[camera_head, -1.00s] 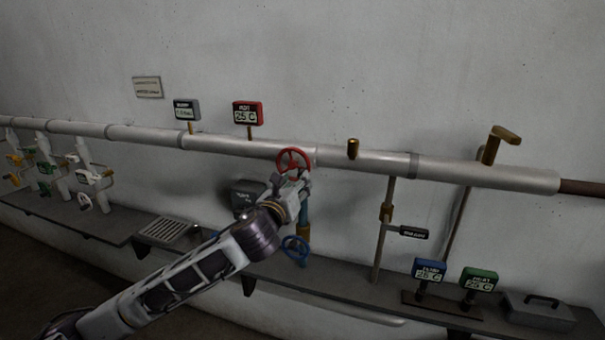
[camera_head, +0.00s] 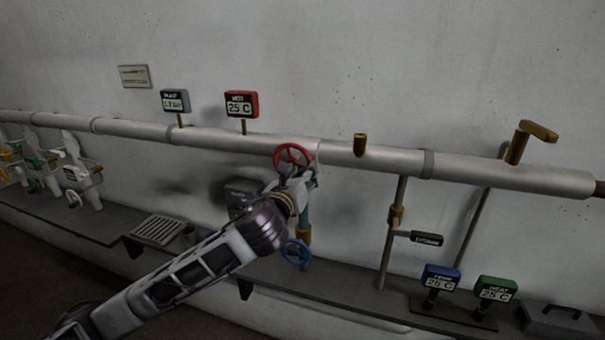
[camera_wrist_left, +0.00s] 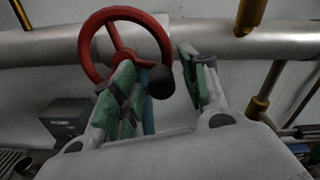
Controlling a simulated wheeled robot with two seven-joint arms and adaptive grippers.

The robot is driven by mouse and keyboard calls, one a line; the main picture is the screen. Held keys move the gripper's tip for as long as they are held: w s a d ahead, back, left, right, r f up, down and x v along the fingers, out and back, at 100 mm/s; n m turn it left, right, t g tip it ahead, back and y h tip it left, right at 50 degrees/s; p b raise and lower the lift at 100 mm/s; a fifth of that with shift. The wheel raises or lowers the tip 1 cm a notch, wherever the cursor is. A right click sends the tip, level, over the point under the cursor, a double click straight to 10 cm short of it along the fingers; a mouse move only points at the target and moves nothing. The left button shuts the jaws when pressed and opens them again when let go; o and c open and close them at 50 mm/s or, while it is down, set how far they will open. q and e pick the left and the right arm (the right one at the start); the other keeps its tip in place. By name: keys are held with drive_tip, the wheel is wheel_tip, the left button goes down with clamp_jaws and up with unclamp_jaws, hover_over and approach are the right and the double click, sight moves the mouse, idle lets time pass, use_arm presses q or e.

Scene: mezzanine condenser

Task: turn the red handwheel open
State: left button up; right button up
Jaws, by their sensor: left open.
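The red handwheel (camera_head: 293,156) stands in front of the long pale pipe, near the middle of the head view. It also shows large in the left wrist view (camera_wrist_left: 84,52), with spokes and a dark round knob (camera_wrist_left: 160,82) at its lower right rim. My left gripper (camera_head: 301,179) reaches up to the lower part of the wheel. In the left wrist view its green-padded fingers (camera_wrist_left: 160,90) are apart, with the dark knob between them, closer to the left finger. Whether a finger touches the wheel I cannot tell. My right gripper is not in view.
The pale pipe (camera_head: 390,163) runs behind the wheel. A blue handwheel (camera_head: 295,252) sits below it. A red display (camera_head: 241,104) reads 25 C. A brass stub (camera_head: 360,144) stands right of the wheel. Blue (camera_head: 440,277) and green (camera_head: 495,289) displays stand on the shelf.

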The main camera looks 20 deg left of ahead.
use_arm(q)
drive_tip(key=shift+s+r, duration=0.1)
drive_tip(key=shift+s, duration=0.05)
drive_tip(key=shift+c, duration=0.5)
clamp_jaws()
